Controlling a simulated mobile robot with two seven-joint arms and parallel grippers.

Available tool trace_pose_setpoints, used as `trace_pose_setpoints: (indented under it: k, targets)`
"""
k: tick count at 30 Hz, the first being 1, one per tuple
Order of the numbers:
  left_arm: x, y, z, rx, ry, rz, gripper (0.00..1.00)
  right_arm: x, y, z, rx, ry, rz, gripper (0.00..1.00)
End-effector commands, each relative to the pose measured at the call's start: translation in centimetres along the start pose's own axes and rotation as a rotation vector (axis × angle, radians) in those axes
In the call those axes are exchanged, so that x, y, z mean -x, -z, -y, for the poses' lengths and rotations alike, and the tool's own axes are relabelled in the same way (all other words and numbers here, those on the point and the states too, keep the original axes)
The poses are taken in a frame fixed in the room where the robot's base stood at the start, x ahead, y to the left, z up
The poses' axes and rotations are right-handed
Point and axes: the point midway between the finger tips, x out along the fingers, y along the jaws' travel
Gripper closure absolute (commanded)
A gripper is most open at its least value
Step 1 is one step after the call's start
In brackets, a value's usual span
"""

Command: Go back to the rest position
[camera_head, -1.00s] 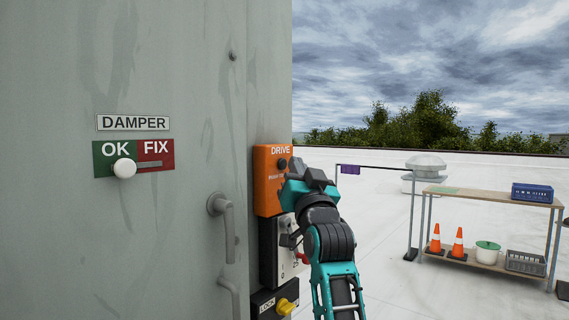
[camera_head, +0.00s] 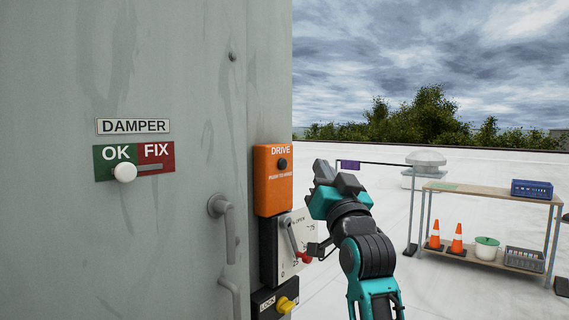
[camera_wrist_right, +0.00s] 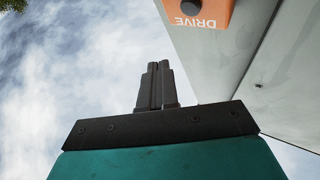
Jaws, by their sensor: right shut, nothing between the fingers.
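My right gripper (camera_head: 322,172) is teal and black and stands in front of the cooler's edge, just right of the orange DRIVE box (camera_head: 273,190). It is clear of the box. In the right wrist view its two fingers (camera_wrist_right: 156,85) are together with nothing between them, and the DRIVE box (camera_wrist_right: 200,10) shows upside down at the top. Below the box is a white dial plate with a grey lever (camera_head: 290,236) and a red tip. My left gripper is not in view.
The grey cooler wall (camera_head: 60,230) fills the left, with a DAMPER slider knob (camera_head: 125,172) at the OK side, door handles (camera_head: 226,225) and a yellow LOCK knob (camera_head: 286,305). A shelf table (camera_head: 490,195) with cones, bucket and baskets stands right. Open white roof lies between.

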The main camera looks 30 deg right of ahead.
Motion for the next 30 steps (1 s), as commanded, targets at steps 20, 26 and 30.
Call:
trace_pose_setpoints:
  k: [20,26,30]
  targets:
    - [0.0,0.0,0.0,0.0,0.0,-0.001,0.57,6.2,-13.8,1.3,0.111,0.071,0.274,1.0]
    - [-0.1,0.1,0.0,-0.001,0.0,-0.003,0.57,16.4,-25.4,2.0,0.192,0.158,0.54,1.0]
    - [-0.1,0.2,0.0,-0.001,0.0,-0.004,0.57,25.4,-31.4,2.2,0.229,0.222,0.722,1.0]
